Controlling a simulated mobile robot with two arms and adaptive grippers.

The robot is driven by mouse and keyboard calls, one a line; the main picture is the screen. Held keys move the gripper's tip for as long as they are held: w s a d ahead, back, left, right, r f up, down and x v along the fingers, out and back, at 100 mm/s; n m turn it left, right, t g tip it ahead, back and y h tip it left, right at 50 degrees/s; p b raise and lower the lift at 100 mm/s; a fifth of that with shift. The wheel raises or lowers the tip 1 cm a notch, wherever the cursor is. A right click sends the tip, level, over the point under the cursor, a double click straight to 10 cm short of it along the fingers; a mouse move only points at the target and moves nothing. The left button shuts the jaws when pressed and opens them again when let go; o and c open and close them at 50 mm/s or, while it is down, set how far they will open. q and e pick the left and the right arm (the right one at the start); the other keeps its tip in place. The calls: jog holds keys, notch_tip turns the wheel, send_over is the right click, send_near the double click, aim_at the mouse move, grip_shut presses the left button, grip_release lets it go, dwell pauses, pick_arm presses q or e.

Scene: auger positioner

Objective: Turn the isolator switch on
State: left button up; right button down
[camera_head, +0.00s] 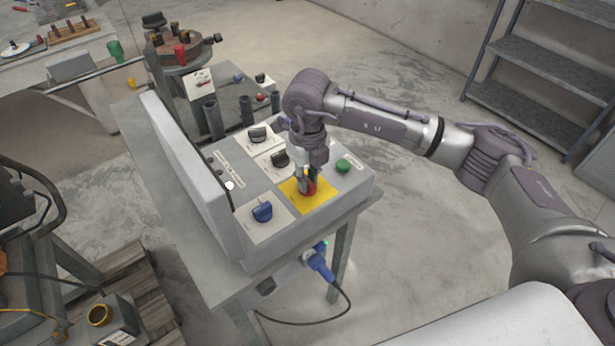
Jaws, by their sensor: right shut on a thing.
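The isolator switch appears to be the red knob (312,187) on a yellow plate (318,200), on the sloped top of a grey control box (345,190). My right gripper (306,184) comes down from above and is shut on this red knob. The fingers hide most of the knob, so its turn position cannot be told. My left gripper is not in view.
Nearby on the box are a blue knob (262,211), black knobs (278,158) (258,134) and a green button (343,166). A raised grey panel (185,165) stands along the left side. A blue plug (320,264) with a cable is below. Shelves (540,60) stand back right.

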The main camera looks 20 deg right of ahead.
jog(key=c, duration=1.1)
grip_release()
jog(key=shift+r, duration=0.15)
notch_tip(320, 180, up, 12)
jog(key=shift+f, duration=0.1)
